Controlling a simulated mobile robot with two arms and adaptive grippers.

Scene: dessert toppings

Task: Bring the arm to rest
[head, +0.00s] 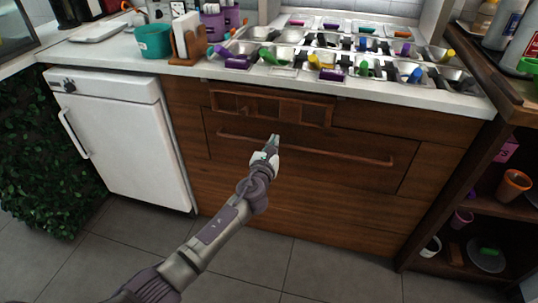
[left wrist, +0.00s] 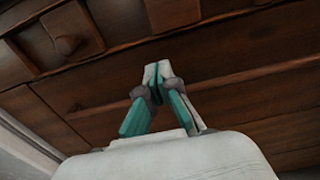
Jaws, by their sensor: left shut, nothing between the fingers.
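My left gripper (head: 273,143) is in front of the wooden cabinet (head: 300,205), below the counter edge and near the long handle bar (head: 345,152). In the left wrist view the left gripper (left wrist: 158,70) has its fingertips together with nothing between them, against the wooden cabinet front (left wrist: 230,65). I cannot tell whether the fingertips touch the wood. My left arm reaches in from the lower left of the head view. My right gripper does not show.
The counter (head: 420,97) above holds metal topping bins (head: 325,42) with colored scoops, a teal bucket (head: 153,41) and a wooden napkin holder (head: 187,45). A white fridge (head: 122,135) stands left. A dark shelf (head: 490,205) with pots stands right. The floor (head: 325,272) is clear.

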